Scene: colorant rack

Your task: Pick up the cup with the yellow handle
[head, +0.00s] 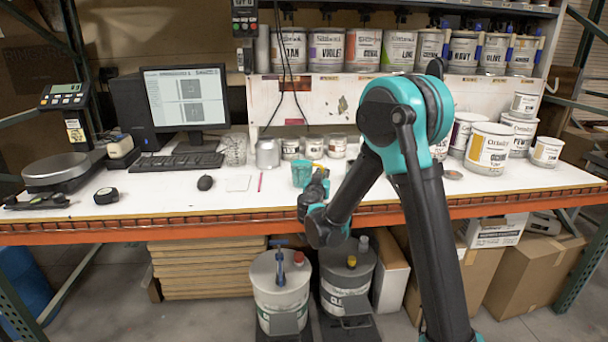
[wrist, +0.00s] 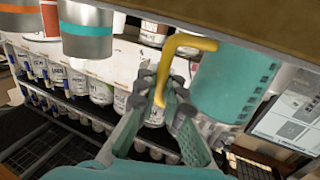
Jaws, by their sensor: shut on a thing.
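The teal cup (head: 301,173) is upright at the middle of the workbench, toward the front. In the wrist view the cup (wrist: 232,82) has measuring marks on its side, and its bent yellow handle (wrist: 186,42) juts out to the left. My gripper (wrist: 162,100) is shut on the lower part of that handle, with a finger on each side. In the head view my gripper (head: 318,186) is just right of the cup and partly hides it. I cannot tell whether the cup's base touches the bench.
Small cans (head: 290,149) and a grey metal cup (head: 267,153) stand behind. Large paint cans (head: 488,150) stand on the right. The bench front (head: 150,222) is clear.

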